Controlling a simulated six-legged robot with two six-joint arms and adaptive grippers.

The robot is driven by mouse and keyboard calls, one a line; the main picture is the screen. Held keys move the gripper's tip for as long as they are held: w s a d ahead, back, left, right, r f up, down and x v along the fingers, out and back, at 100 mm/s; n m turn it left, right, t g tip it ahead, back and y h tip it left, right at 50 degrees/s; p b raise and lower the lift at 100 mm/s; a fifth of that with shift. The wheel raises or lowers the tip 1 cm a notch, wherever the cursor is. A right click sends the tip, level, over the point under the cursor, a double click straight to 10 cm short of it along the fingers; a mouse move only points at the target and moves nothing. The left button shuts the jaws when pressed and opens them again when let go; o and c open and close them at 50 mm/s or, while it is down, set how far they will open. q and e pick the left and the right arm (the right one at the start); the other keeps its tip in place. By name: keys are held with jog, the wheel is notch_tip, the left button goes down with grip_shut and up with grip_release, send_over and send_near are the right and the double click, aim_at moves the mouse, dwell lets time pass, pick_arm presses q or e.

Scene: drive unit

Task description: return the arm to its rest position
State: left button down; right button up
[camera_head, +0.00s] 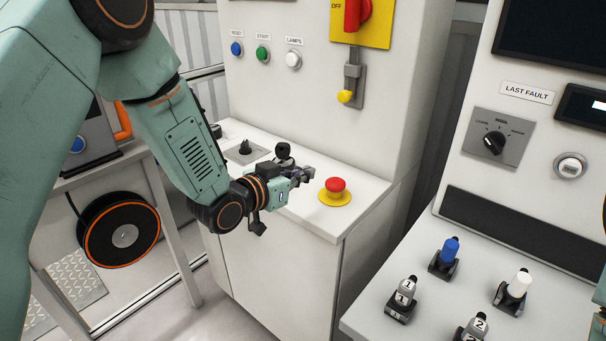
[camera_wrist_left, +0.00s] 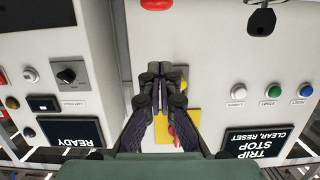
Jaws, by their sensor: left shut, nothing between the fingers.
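My left arm comes in from the left in the head view. Its gripper (camera_head: 303,174) is above the white console ledge, left of the red mushroom button (camera_head: 336,187) on its yellow base, and looks apart from it. In the left wrist view the two dark fingers (camera_wrist_left: 160,92) are together with nothing between them. Behind them is the yellow plate (camera_wrist_left: 190,122) with the red switch, partly hidden by the fingers.
The cabinet has blue (camera_head: 237,49), green (camera_head: 263,53) and white (camera_head: 293,59) buttons and a yellow-tipped lever (camera_head: 345,96). A black joystick (camera_head: 284,152) stands close behind the gripper. The right console carries a selector knob (camera_head: 494,142) and several small levers. A cable reel (camera_head: 120,232) is at left.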

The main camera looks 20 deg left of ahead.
pick_arm(q)
jog(key=s+a+f+n+g+y+b, duration=0.15)
jog(key=s+f+g, duration=0.25)
jog(key=s+f, duration=0.7)
jog(key=s+a+f+n+g+y+b, duration=0.1)
jog(key=s+f+n+g+y+b, duration=0.2)
jog(key=s+f, duration=0.7)
jog(key=s+f+g+b, duration=0.2)
jog(key=s+f+g, duration=0.1)
jog(key=s+f, duration=0.5)
jog(key=s+a+f+g+y+b, duration=0.1)
jog(key=s+f+g+b, duration=0.2)
jog(key=s+f, duration=0.4)
jog(key=s+g, duration=0.1)
jog(key=s, duration=0.5)
jog(key=shift+s+a+f, duration=0.15)
jog(key=shift+s+f, duration=0.1)
jog(key=shift+f, duration=0.15)
jog(key=shift+s+n, duration=0.1)
jog(key=shift+n, duration=0.15)
